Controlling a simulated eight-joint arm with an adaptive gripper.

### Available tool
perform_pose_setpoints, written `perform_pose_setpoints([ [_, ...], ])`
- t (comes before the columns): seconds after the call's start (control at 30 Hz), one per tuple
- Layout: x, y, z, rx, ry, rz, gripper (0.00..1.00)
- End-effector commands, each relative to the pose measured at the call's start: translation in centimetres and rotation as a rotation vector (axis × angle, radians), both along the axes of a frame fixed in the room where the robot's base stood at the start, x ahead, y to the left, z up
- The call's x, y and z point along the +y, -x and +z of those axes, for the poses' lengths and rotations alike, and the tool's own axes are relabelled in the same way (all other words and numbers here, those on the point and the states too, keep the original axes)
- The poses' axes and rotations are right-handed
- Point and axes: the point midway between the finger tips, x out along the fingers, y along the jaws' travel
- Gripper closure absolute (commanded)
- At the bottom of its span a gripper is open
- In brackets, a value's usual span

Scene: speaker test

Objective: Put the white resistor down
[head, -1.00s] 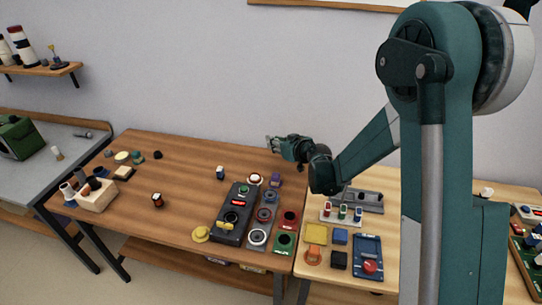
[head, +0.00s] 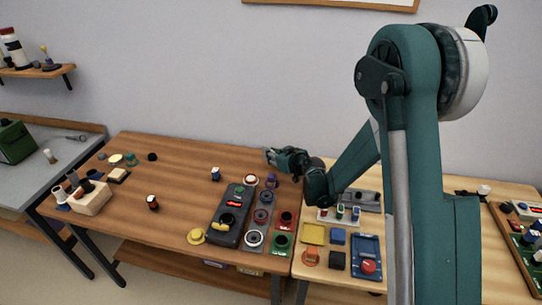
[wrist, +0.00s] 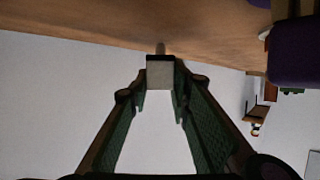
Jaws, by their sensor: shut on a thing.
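The white resistor (wrist: 160,74) shows in the wrist view as a small pale block with a dark edge and a short grey pin on its table side. My gripper (wrist: 158,90) is shut on it, with the green-padded fingers on both sides. In the head view my gripper (head: 269,155) is over the back right part of the brown table (head: 185,165). The resistor cannot be made out there. In the wrist view it appears close to the table, but I cannot tell whether it touches.
A purple thing (head: 271,181) stands just below my gripper in the picture, and a purple body looms at right in the wrist view (wrist: 294,52). A dark device (head: 232,216) and several button panels stand nearer the front. The table left of my gripper is largely clear.

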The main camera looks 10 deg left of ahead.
Motion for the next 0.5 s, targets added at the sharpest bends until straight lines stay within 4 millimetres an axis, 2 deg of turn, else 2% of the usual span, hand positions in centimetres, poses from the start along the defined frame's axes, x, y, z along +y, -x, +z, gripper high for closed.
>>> perform_pose_setpoints([
  [0.5, -0.01, 0.03, -0.81, 0.000, 0.000, 0.000, 0.91],
])
